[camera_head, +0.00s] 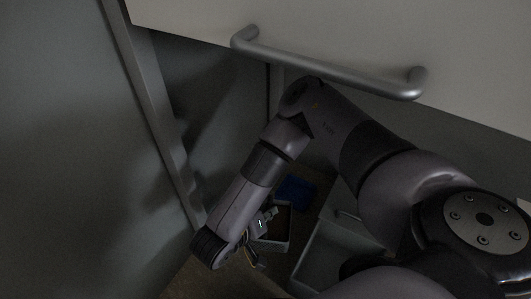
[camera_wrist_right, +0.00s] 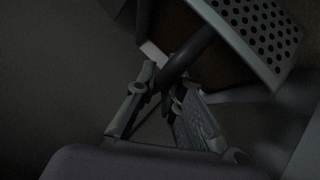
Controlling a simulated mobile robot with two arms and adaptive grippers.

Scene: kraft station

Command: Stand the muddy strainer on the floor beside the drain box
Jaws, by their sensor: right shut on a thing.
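In the right wrist view, my right gripper (camera_wrist_right: 160,88) is shut on a dark round bar, which looks like the handle of the strainer (camera_wrist_right: 268,35). The strainer shows as a grey plate with rows of round holes at the upper right; the bar runs up toward it, and their join is not clear. In the head view, my right gripper (camera_head: 259,250) points down low in the picture, and I cannot make out the strainer there. A small open box (camera_head: 272,246) with a reddish-brown inside stands beside the gripper; I cannot tell whether it is the drain box. My left gripper is not in view.
A pale front with a bar handle (camera_head: 330,76) overhangs my right arm. A grey panel (camera_head: 60,150) fills the left, with a metal edge strip beside it. A blue item (camera_head: 295,191) lies behind the small box. A grey bin (camera_head: 330,255) stands right of it. The place is dim and narrow.

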